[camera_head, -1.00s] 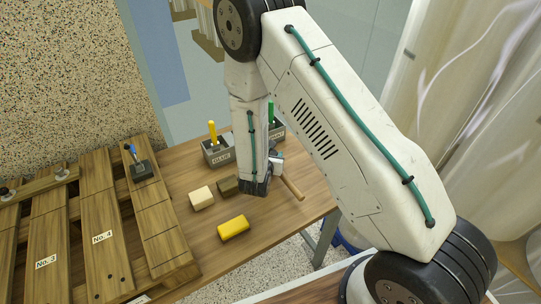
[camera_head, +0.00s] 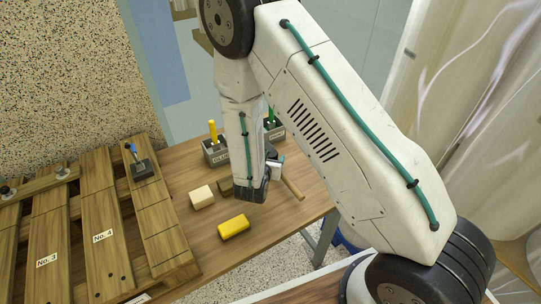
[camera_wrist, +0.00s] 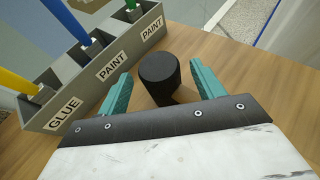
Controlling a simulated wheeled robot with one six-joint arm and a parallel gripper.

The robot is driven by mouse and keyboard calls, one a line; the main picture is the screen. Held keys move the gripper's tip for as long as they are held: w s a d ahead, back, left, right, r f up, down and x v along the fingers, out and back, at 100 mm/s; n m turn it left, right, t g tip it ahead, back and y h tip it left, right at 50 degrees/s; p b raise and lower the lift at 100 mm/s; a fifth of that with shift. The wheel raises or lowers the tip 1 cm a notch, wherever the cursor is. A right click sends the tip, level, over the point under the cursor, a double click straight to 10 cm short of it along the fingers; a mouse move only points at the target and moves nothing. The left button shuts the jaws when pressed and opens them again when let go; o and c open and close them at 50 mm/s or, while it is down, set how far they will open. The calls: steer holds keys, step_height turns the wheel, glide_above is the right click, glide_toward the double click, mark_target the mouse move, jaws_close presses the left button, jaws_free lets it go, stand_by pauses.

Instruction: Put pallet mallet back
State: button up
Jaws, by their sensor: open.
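The mallet lies on the wooden table in the head view, its wooden handle (camera_head: 293,188) pointing toward the table's right edge. Its head (camera_head: 276,162) is partly hidden by my arm. In the wrist view a black cylinder (camera_wrist: 160,80), which looks like the mallet head's end, stands between my fingers. My gripper (camera_wrist: 160,70) is open, with one teal finger on each side of it. I see gaps beside the cylinder and no clear contact.
A grey holder (camera_wrist: 100,65) labelled GLUE and PAINT stands close to my left finger. A wooden pallet (camera_head: 158,220) with a blue-handled tool (camera_head: 140,168) is at left.

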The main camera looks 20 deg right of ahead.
steer(key=v, duration=0.8)
steer(key=s+d+r+m+g+h, duration=0.1)
steer(key=d+r+m+g+h, duration=0.1)
steer(key=d+r+m, duration=0.3)
steer(key=s+d+r+m+g+h, duration=0.1)
steer(key=d+r+m+h, duration=0.15)
steer(key=r, duration=0.45)
steer(key=s+d+r+m+g+y, duration=0.2)
steer(key=s+d+r+m+g, duration=0.65)
steer(key=s+r+m, duration=0.4)
steer(key=s+a+r+m+t+y, duration=0.1)
steer(key=s+a+r+m+y, duration=0.2)
steer(key=s+m+y, duration=0.1)
steer(key=s+a+r+m+y, duration=0.4)
steer(key=s+m+y, duration=0.1)
steer(key=s, duration=0.4)
steer(key=shift+a+r+t+y, duration=0.25)
steer(key=shift+t+y, duration=0.1)
steer(key=shift+y, duration=0.1)
